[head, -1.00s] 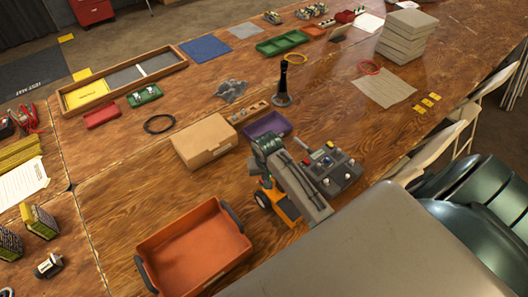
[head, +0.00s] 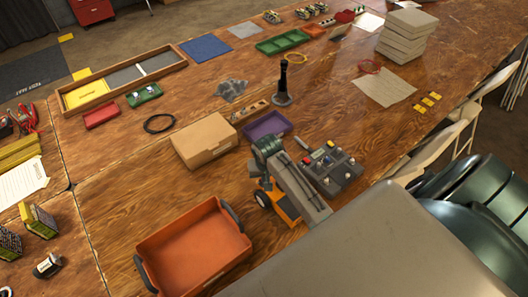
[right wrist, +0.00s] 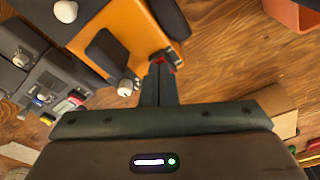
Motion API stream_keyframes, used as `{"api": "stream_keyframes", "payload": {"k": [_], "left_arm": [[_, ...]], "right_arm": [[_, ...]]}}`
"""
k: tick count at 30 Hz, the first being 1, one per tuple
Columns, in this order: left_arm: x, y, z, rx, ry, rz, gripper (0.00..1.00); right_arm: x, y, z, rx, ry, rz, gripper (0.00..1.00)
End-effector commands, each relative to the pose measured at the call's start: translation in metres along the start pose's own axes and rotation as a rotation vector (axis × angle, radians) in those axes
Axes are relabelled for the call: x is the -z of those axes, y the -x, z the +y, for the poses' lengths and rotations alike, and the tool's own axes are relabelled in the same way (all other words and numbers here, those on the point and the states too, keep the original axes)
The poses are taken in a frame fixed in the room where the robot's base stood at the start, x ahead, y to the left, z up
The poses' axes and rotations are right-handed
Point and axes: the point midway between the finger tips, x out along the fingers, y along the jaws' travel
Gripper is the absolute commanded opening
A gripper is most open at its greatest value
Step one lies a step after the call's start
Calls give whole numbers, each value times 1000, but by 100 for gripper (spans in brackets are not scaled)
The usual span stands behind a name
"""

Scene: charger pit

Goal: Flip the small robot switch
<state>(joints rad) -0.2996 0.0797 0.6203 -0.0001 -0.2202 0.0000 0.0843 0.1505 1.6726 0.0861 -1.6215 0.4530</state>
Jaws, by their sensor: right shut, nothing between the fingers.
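The small robot (head: 286,207) is an orange wheeled body on the wooden table, partly hidden under my right arm in the head view. In the right wrist view its orange plate (right wrist: 112,40) carries dark grey blocks and a whitish knob (right wrist: 125,87). A small red part (right wrist: 164,64) shows at my fingertips; I cannot tell whether it is the switch or whether the fingers touch it. My right gripper (right wrist: 160,72) is shut and empty, its fingertips over the orange plate's edge. My left gripper is not in view.
A grey control box (head: 332,168) with coloured knobs stands close on the right. An orange tray (head: 190,248) lies to the left, a cardboard box (head: 205,143) and a purple tray (head: 267,126) behind. A black upright post (head: 283,85) stands farther back. Bare table lies between box and orange tray.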

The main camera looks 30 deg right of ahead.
Motion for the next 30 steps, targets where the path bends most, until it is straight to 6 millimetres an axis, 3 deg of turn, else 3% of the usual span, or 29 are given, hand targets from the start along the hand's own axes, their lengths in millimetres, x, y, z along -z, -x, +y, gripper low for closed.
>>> {"api": "stream_keyframes", "payload": {"k": [11,30], "left_arm": [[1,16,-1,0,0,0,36],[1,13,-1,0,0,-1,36]], "right_arm": [[5,28,0,0,0,1,0],[10,69,0,1,0,0,0]]}}
